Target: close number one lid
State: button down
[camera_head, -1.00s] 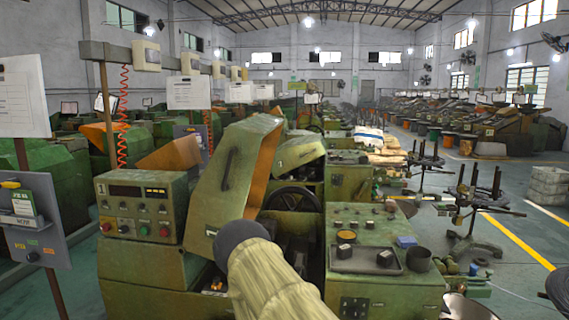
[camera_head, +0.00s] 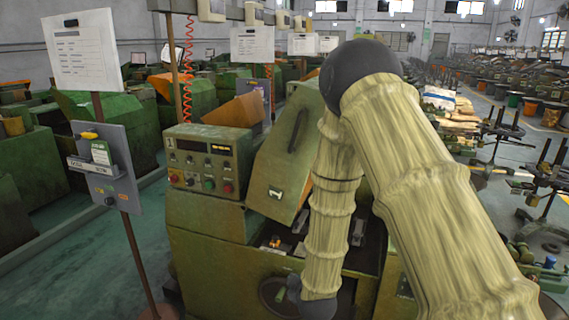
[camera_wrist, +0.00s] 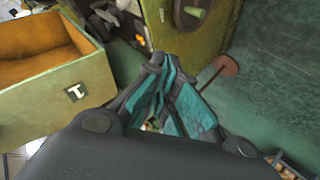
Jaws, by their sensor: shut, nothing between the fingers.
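The number one lid (camera_head: 287,150) is a worn green cover with a dark handle. It stands raised and tilted on the machine, right of the control box marked 1 (camera_head: 208,160). A white label sits near its lower edge. My arm crosses in front of its right part. My gripper (camera_wrist: 158,78) shows in the wrist view, dark with teal pads, shut and empty. In the head view my gripper is hidden below my forearm, low at the machine's front. No contact with the lid shows.
A handwheel with a green grip (camera_head: 280,295) is on the machine's front, close to my forearm. A sign stand (camera_head: 110,165) stands at left on open floor. A green box-like shape with orange-brown inside (camera_wrist: 52,85) lies left of my gripper in the wrist view.

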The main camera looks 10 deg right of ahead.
jog(key=w+a+r+n+t+p, duration=0.1)
jog(key=w+r+n+t, duration=0.3)
jog(key=r, duration=0.9)
jog(key=w+r+t+h, duration=0.15)
jog(key=w+r, duration=0.35)
jog(key=r, duration=0.9)
jog(key=w+a+r+n+t+p, duration=0.1)
jog(key=w+r+n+t, duration=0.3)
jog(key=r, duration=0.9)
jog(key=m+g+p, duration=0.1)
jog(key=m+p, duration=0.1)
jog(key=p, duration=0.3)
send_near(285, 131)
jog(key=w+a+r, duration=0.4)
jog(key=r, duration=0.1)
jog(key=d+p, duration=0.1)
jog(key=s+d+p, duration=0.1)
jog(key=d+p, duration=0.1)
jog(key=shift+s+d+f, duration=0.1)
jog(key=shift+s+f, duration=0.2)
jog(key=shift+f, duration=0.1)
jog(key=shift+f, duration=0.1)
